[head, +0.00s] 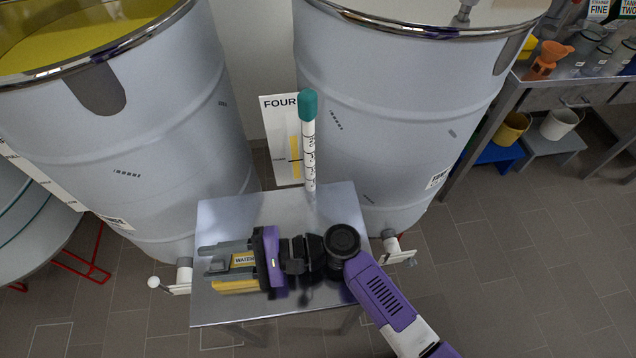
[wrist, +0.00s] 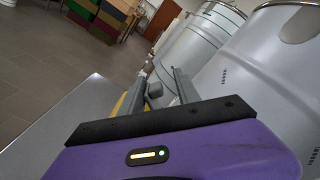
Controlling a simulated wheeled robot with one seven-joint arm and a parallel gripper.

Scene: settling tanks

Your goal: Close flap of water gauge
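The water gauge (head: 244,260), a grey and yellow device with a "WATER" label, lies on the small metal table, partly hidden under my gripper. My gripper (head: 208,259) reaches over it from the right, pointing left. In the wrist view, the two grey fingers (wrist: 160,90) stand apart, with a small dark grey piece (wrist: 154,90) and a strip of yellow showing between or just below them. I cannot tell whether the fingers touch the gauge. The flap cannot be made out clearly, so its position is unclear.
The metal table (head: 240,212) has free room at its back left. A white marked tube with a teal cap (head: 309,145) stands at its back, before a "FOUR" sign (head: 281,140). Large tanks (head: 170,130) flank it, with valves (head: 184,275) low beside the table.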

